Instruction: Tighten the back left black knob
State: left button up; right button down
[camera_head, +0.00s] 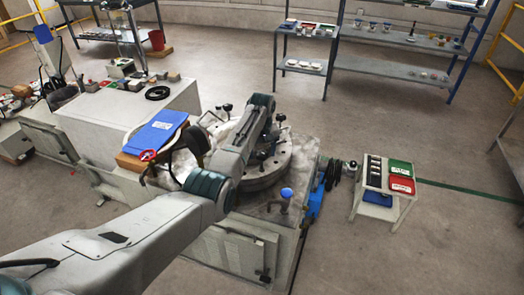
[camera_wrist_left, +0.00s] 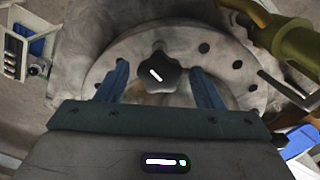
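A round pale metal fixture (camera_head: 258,178) with black knobs around it stands on the machine table. One black knob (camera_head: 227,107) shows at its back left and another black knob (camera_head: 281,117) at its back right. My left arm reaches over the fixture and hides part of it; its fingers are not clear in the head view. In the left wrist view my left gripper (camera_wrist_left: 159,67) is open, its two blue fingers apart. A lobed black knob (camera_wrist_left: 157,73) lies between the fingertips, with a gap on each side. My right gripper is not in view.
A blue folder (camera_head: 156,134) on a brown box lies left of the fixture. A blue-topped handle (camera_head: 286,192) stands at the table's front right. A brass-coloured cylinder (camera_wrist_left: 292,42) is near the fixture. A small stand (camera_head: 372,208) with red and green bins stands right.

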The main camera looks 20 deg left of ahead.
pick_arm(q)
jog(key=c, duration=0.7)
jog(key=shift+c, duration=1.2)
jog(key=shift+r+m+p, duration=0.15)
jog(key=shift+m+p, duration=0.3)
jog(key=shift+m, duration=0.15)
jog(key=shift+m+p, duration=0.55)
jog(key=shift+m, duration=0.45)
jog(key=shift+m+p, duration=0.5)
jog(key=shift+m, duration=0.9)
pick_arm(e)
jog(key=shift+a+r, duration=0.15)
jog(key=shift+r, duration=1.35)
pick_arm(q)
jog(key=shift+w, duration=0.1)
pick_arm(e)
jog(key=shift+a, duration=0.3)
pick_arm(q)
jog(key=o, duration=1)
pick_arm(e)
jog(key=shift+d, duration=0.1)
